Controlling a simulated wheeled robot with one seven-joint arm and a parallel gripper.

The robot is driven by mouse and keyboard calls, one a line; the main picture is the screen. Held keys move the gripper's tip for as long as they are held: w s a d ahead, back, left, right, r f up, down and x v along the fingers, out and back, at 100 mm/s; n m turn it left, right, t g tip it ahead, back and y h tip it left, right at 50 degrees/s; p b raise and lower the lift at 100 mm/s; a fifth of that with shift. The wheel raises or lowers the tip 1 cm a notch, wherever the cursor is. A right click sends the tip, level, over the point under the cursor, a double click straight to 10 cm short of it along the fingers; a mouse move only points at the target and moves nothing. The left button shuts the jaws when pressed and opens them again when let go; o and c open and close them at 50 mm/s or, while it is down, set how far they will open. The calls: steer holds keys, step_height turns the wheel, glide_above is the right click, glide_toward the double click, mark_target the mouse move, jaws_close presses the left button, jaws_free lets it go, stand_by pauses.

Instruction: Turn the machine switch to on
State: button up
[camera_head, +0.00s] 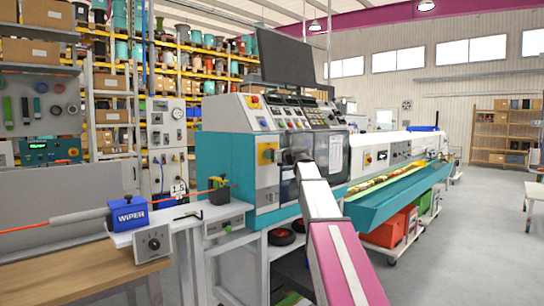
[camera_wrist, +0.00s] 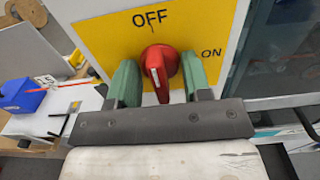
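The machine switch is a red rotary knob (camera_wrist: 160,68) on a yellow plate (camera_wrist: 110,38) in the wrist view. OFF is printed above it and ON to its right. My gripper (camera_wrist: 160,82) is open, with one green finger on each side of the knob. A gap shows at the left finger; the right finger is very close to the knob, and I cannot tell if it touches. In the head view the yellow plate (camera_head: 267,153) is on the machine's front, left of my dark wrist.
The teal and white machine (camera_head: 226,160) carries a control panel and a black monitor (camera_head: 286,58). A blue wiper unit (camera_head: 128,212) with an orange cable stands at the left. A teal trough (camera_head: 398,198) runs to the right. Open floor lies at the right.

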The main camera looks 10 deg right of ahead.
steer(key=shift+o, duration=1)
steer(key=v, duration=0.8)
